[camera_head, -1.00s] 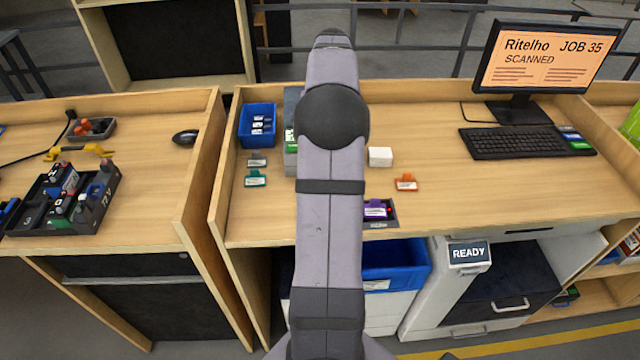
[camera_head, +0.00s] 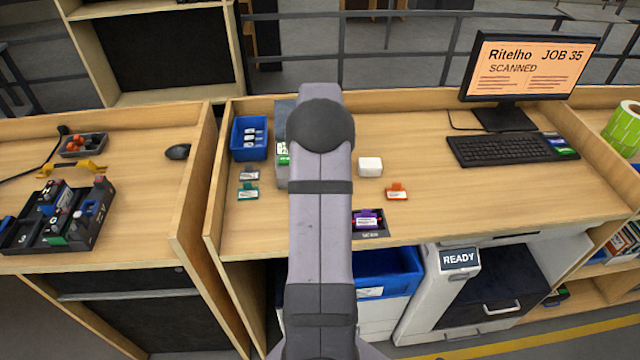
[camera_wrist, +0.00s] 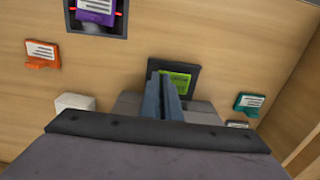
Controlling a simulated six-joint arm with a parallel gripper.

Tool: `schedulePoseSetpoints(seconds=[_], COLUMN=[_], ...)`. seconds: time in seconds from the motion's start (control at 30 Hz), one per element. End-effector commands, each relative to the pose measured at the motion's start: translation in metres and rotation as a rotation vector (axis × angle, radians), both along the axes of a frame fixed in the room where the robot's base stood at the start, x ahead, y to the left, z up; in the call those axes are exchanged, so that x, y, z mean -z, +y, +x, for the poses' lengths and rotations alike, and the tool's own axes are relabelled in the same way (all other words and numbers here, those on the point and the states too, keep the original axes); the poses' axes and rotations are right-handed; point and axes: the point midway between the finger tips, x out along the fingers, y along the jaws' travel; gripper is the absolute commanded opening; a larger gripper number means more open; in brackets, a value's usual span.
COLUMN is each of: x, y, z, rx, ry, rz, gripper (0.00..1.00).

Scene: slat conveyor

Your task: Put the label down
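A purple label (camera_head: 366,219) with white print lies in the dark scan recess near the bench's front edge; it also shows at the top of the wrist view (camera_wrist: 95,10). An orange label (camera_head: 397,192) lies to its right, farther back. A teal label (camera_head: 248,193) and a grey label (camera_head: 248,174) lie on the left. My gripper (camera_wrist: 160,76) shows in the wrist view, its two fingers close together, over a dark square with a green face (camera_wrist: 178,82). No label clearly shows between the fingers. My arm hides the gripper in the head view.
A white block (camera_head: 370,167) and a blue bin (camera_head: 250,138) with labels stand on the bench. A grey box (camera_head: 284,112) is partly behind my arm. A keyboard (camera_head: 512,149) and a monitor (camera_head: 530,68) reading SCANNED stand right. Bench around the orange label is clear.

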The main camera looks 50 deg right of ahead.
Motion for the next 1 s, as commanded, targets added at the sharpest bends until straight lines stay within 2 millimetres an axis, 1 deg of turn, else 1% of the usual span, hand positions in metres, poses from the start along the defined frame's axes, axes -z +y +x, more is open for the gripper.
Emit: schedulePoseSetpoints(seconds=[0.13, 0.53, 0.57, 0.6, 0.63, 1.0], x=[0.010, 0.014, 0.014, 0.014, 0.014, 0.011], y=[0.001, 0.000, 0.000, 0.000, 0.000, 0.000], z=[0.000, 0.000, 0.000, 0.000, 0.000, 0.000], rx=[0.000, 0.000, 0.000, 0.000, 0.000, 0.000], ry=[0.001, 0.000, 0.000, -0.001, 0.000, -0.001], rz=[0.001, 0.000, 0.000, -0.001, 0.000, -0.001], gripper=[0.00, 0.00, 0.05, 0.15, 0.22, 0.22])
